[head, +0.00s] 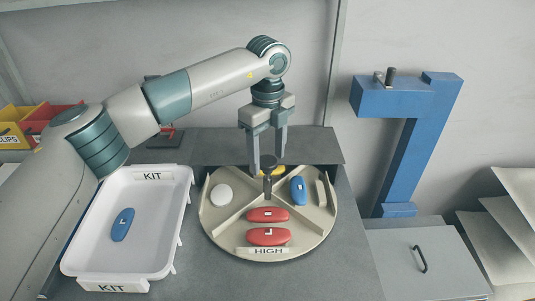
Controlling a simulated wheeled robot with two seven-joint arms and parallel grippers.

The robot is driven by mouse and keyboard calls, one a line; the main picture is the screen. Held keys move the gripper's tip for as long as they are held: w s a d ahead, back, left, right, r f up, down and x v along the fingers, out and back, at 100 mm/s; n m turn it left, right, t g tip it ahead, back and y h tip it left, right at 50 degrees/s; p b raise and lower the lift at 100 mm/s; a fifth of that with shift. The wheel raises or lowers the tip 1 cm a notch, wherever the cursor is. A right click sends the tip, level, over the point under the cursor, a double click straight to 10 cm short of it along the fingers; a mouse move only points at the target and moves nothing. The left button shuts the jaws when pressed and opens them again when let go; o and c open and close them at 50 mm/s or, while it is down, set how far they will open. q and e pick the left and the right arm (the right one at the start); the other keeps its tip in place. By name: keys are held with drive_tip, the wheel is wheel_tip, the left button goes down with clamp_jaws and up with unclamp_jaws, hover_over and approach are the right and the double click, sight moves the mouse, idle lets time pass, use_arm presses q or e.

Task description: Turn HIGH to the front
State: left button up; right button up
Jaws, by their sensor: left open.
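The round beige carousel (225,235) stands on the grey table, split by low walls into compartments. The label HIGH (268,251) is on its front rim, facing me. Two red insoles (268,236) lie in that front compartment. A blue insole (299,190) lies in the right compartment, a white round piece (221,194) in the left one, and something yellow (278,170) shows partly at the back. A dark upright post with a knob (268,178) rises at the centre. My left gripper (268,164) is open, pointing down, its fingers at either side of the knob; contact cannot be told.
A white KIT tray (160,225) with one blue insole (122,224) stands left of the carousel. A blue stand (418,145) and a grey box with a handle (425,260) are at the right. Yellow and red bins (22,128) sit at the far left.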

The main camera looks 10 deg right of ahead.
use_arm(q)
drive_tip(key=shift+r, duration=0.85)
wheel_tip(320, 180, up, 16)
drive_tip(key=b, duration=0.2)
drive_tip(key=shift+f, duration=0.15)
use_arm(e)
drive_tip(key=shift+s+d+f+g, duration=0.25)
drive_tip(key=shift+s+d+g, duration=0.2)
drive_tip(key=shift+s, duration=0.2)
drive_tip(key=shift+s+d+f+g, duration=0.2)
drive_tip(key=shift+s+d+g, duration=0.2)
drive_tip(key=shift+s, duration=0.25)
